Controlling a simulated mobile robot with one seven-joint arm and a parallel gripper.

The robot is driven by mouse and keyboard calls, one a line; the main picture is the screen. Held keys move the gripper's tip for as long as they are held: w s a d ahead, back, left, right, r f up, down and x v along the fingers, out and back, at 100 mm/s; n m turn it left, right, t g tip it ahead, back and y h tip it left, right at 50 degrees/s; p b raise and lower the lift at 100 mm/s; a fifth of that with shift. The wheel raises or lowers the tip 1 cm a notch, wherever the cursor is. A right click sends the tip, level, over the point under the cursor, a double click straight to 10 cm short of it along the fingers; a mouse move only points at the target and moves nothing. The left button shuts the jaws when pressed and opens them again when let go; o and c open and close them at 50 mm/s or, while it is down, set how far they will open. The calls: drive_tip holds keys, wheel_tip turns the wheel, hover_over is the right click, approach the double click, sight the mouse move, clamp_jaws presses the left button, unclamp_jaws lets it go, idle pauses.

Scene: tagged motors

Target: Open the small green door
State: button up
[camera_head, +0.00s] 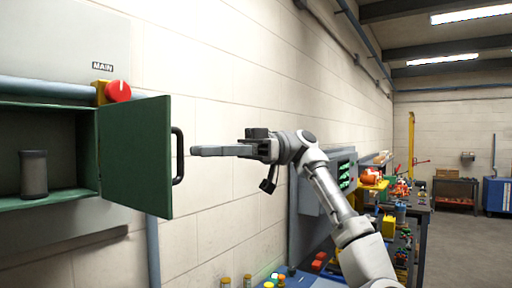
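The small green door (137,155) stands swung out from its wall cabinet (42,202), hinged beside the cabinet's right side. Its black bar handle (178,156) is on the door's right edge. My gripper (195,150) points left, with its tips just right of the handle and seemingly apart from it in the picture. The depth between them is hard to judge. The fingers are seen side-on and overlap, so the gap between them is hidden. Inside the cabinet a grey cylinder (34,174) stands upright on the shelf.
A red knob (118,91) on a yellow block sits above the door near the MAIN label. A grey-blue panel box (325,182) and a cluttered workbench (420,212) stand on the right. Several small items lie at the bottom. Open floor (462,240) shows at far right.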

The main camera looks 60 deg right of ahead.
drive_tip(key=p+v, duration=1)
drive_tip(key=v, duration=0.2)
idle(0.7)
